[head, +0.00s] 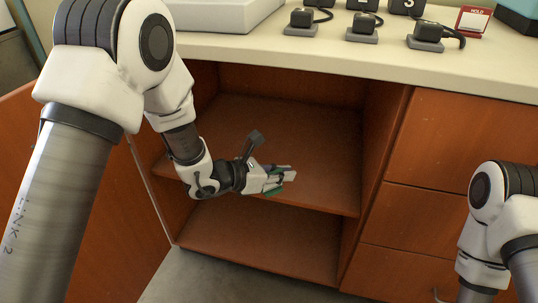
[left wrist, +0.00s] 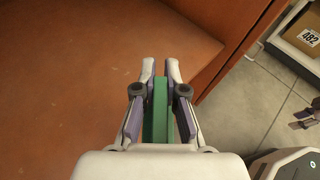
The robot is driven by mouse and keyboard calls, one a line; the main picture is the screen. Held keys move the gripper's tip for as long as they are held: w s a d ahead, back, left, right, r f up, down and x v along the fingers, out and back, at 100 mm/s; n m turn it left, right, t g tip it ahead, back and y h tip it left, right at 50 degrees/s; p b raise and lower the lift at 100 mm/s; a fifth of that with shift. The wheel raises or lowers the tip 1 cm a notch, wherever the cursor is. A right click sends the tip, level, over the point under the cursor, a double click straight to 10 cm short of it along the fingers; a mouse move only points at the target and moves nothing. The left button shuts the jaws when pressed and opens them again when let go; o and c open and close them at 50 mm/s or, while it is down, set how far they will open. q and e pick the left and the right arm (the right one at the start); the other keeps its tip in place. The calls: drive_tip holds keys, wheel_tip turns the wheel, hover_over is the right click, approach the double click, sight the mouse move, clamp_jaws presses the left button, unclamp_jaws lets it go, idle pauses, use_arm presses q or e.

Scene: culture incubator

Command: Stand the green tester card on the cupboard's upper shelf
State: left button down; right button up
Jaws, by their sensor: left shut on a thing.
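The green tester card (left wrist: 157,108) is between the fingers of my left gripper (left wrist: 160,72) in the left wrist view. In the head view only a green strip of the card (head: 274,191) shows below my left gripper (head: 290,173), which is shut on it. The gripper hides most of the card. The cupboard is open, and its upper shelf (head: 320,150) is bare. In the head view the gripper overlaps the front part of that shelf; I cannot tell whether the card touches it. My right arm shows at the lower right, but its gripper is out of view.
The open cupboard door (head: 75,220) stands at the left. The lower shelf (head: 270,240) is empty. Drawers (head: 455,150) are at the right. The countertop (head: 300,48) above carries several black devices and a red HOLD sign (head: 472,21). A box marked 482 (left wrist: 305,35) is near the floor.

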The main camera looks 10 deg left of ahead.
use_arm(q)
drive_tip(key=w+a+b, duration=0.1)
drive_tip(key=w+a, duration=0.2)
drive_tip(key=w, duration=0.1)
drive_tip(key=w+a+f+b, duration=0.1)
drive_tip(key=w+a, duration=0.2)
drive_tip(key=w, duration=0.1)
drive_tip(key=w+a+b, duration=0.1)
drive_tip(key=w+a, duration=0.2)
drive_tip(key=w, duration=0.1)
drive_tip(key=shift+w+f, duration=0.3)
drive_tip(key=f+b, duration=0.1)
drive_tip(key=f, duration=0.1)
drive_tip(key=f+b, duration=0.1)
drive_tip(key=b, duration=0.1)
drive_tip(key=shift+w+a+f, duration=0.2)
drive_tip(key=shift+f, duration=0.2)
drive_tip(key=shift+r, duration=0.25)
drive_tip(key=shift+f, duration=0.3)
drive_tip(key=c, duration=1.2)
unclamp_jaws()
drive_tip(key=shift+c, duration=0.2)
drive_tip(key=shift+r, duration=0.1)
drive_tip(key=shift+r, duration=0.1)
